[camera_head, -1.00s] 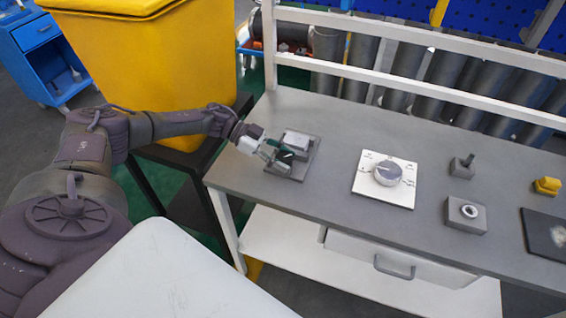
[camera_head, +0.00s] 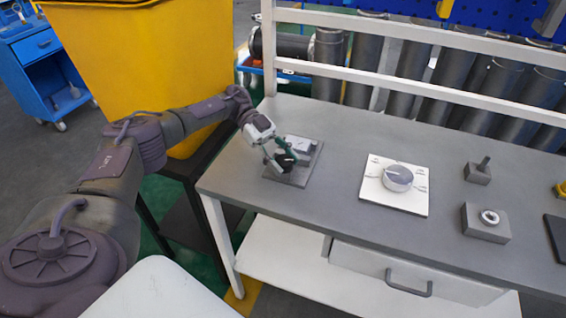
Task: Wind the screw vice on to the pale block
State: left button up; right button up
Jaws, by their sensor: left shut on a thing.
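The screw vice (camera_head: 296,177) is a dark grey base plate with parts on it, at the left end of the grey bench. A light grey block (camera_head: 302,144) stands at its far side; I cannot tell whether this is the pale block or a jaw. My left gripper (camera_head: 279,161) reaches down over the near left part of the vice. It is shut on a small dark part, apparently the vice's knob (camera_head: 287,158). The fingers hide much of this part, and any gap between jaw and block is too small to tell. My right gripper is out of view.
A white panel with a round silver dial (camera_head: 398,178) lies right of the vice. Farther right are a grey block with a peg (camera_head: 478,171) and a grey block with a ring (camera_head: 486,222). A white rail (camera_head: 420,86) runs along the back. A yellow bin (camera_head: 140,70) stands left.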

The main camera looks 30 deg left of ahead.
aim_at(285, 160)
pick_arm(q)
jog(key=shift+d, duration=0.15)
jog(key=o, duration=1.2)
jog(key=shift+d, duration=0.1)
jog(key=shift+c, duration=0.2)
jog(key=shift+r, duration=0.25)
notch_tip(285, 160, up, 10)
jog(key=shift+f, duration=0.25)
